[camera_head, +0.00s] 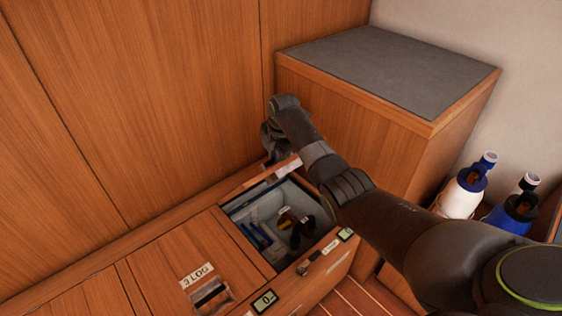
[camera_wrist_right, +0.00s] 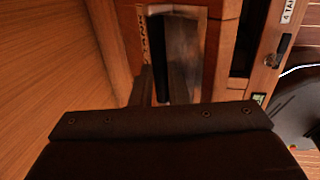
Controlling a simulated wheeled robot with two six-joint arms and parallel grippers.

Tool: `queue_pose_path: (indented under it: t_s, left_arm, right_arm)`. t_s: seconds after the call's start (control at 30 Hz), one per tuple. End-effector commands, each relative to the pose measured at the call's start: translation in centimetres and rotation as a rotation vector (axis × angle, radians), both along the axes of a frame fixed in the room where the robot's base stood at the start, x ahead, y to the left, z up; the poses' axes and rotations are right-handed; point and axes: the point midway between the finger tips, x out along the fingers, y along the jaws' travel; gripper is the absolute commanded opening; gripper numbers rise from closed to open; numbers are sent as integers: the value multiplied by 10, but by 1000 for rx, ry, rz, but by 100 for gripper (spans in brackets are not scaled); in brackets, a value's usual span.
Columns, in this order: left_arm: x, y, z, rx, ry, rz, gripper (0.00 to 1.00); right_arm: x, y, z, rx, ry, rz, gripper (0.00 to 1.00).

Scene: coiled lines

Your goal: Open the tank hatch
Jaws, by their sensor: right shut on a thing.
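The tank hatch lid (camera_head: 262,178) stands raised, seen nearly edge-on at the back of its opening, with a pale label on it. The wrist view shows the wooden lid (camera_wrist_right: 222,60) close up, with a sideways label that seems to read TANK and a recessed pull (camera_wrist_right: 182,45). My right gripper (camera_head: 272,145) is behind the raised lid, partly hidden by its own wrist. In the wrist view its fingers (camera_wrist_right: 163,85) reach into the pull and are shut on the lid there. The opening below shows a pale compartment (camera_head: 270,205) with blue and dark fittings. My left gripper is out of view.
A second hatch (camera_head: 165,265) labelled LOG, with a recessed pull (camera_head: 212,294), is shut at the left. A tall wooden cabinet (camera_head: 370,130) stands close behind my right arm. A white bottle (camera_head: 460,197) and a blue bottle (camera_head: 512,214) stand at the right.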

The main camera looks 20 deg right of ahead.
Motion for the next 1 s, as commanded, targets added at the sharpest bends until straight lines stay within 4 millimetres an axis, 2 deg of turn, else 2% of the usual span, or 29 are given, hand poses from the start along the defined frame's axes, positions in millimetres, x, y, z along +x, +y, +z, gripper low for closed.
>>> queue_pose_path:
  t_s: [0.03, 0.6, 0.63, 0.77, 1.0]
  left_arm:
    - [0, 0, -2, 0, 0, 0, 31]
    - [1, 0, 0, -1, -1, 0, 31]
    - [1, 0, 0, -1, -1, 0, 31]
    - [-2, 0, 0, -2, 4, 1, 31]
    - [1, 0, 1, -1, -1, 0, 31]
  right_arm:
    - [-2, 6, -13, 11, 12, 3, 0]
    - [2, 8, -10, 11, 12, 3, 0]
    - [2, 8, -10, 11, 12, 3, 17]
    - [3, 6, -8, 9, 12, 1, 34]
    - [4, 5, -4, 5, 7, 0, 36]
